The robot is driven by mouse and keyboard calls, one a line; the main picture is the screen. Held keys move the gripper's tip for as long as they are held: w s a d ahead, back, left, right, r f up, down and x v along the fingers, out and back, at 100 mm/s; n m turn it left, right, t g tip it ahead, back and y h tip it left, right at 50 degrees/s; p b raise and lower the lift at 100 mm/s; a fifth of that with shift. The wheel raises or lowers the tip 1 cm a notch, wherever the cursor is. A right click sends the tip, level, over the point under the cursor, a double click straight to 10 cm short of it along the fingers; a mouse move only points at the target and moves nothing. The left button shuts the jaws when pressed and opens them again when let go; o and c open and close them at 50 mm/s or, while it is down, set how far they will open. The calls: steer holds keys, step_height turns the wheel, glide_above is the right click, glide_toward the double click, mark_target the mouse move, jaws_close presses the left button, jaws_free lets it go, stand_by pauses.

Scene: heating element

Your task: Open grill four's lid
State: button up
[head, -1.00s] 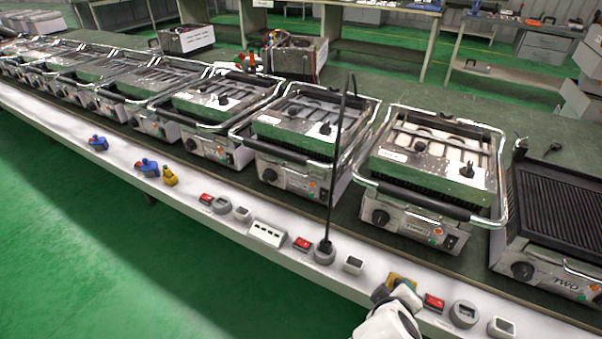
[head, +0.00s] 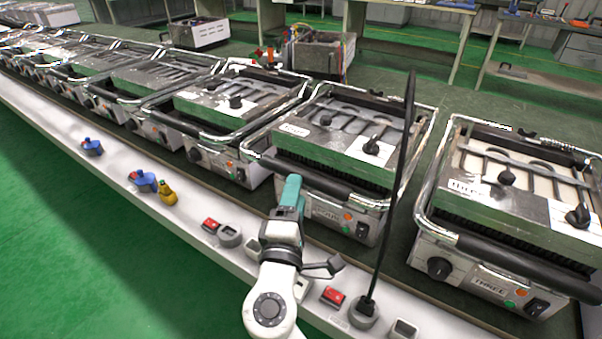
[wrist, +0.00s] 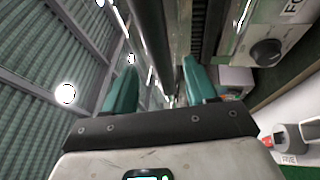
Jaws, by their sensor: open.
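Grill four (head: 335,150) stands in the middle of the head view with its lid down. Its front label is partly hidden behind my gripper. The lid's dark handle bar (head: 335,186) runs along the front between chrome arms. My gripper (head: 291,186) is at the left part of this bar in the head view. In the wrist view, my gripper's teal fingers (wrist: 160,80) are apart, and the dark handle bar (wrist: 150,35) runs lengthwise into the space between them. I cannot tell whether a finger touches it.
Grill three (head: 515,200) stands to the right, and more grills to the left. A black cable (head: 392,200) rises from a socket in front of grill four. Red switches (head: 332,296) and blue plugs (head: 143,181) line the white bench edge. Green floor is clear at left.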

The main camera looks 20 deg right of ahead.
steer(key=x, duration=0.6)
jaws_close()
stand_by(0.5)
